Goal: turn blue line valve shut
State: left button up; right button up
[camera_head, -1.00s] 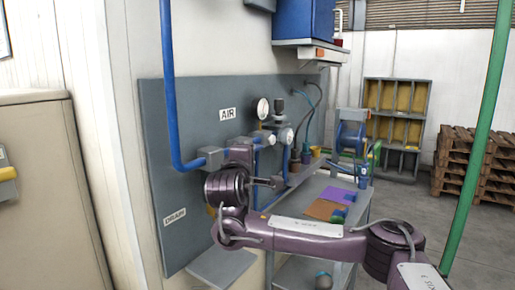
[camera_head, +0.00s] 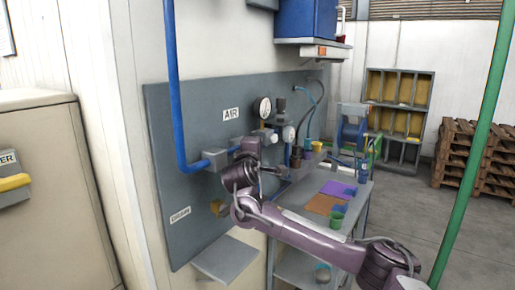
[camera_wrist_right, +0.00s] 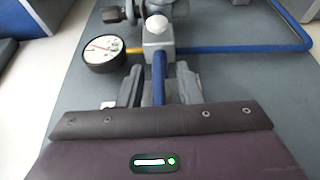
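The blue air line (camera_head: 172,90) comes down the left of the grey panel and bends right into a grey fitting (camera_head: 215,158). My right gripper (camera_head: 262,150) is at the panel just right of that fitting and hides much of the line behind it. In the right wrist view, a grey fitting with a round white knob (camera_wrist_right: 157,35) joins a blue pipe (camera_wrist_right: 230,49). A narrow blue bar (camera_wrist_right: 159,78) comes from it toward me, between the fingers of my right gripper (camera_wrist_right: 159,88). The fingers stand apart, with gaps beside the bar. I cannot tell whether the bar is the valve handle. My left gripper is out of view.
The DRAIN fitting (camera_head: 218,207) is low on the panel. A grey bench (camera_head: 290,201) stands to the right. A green pole (camera_head: 470,160) rises at the far right.

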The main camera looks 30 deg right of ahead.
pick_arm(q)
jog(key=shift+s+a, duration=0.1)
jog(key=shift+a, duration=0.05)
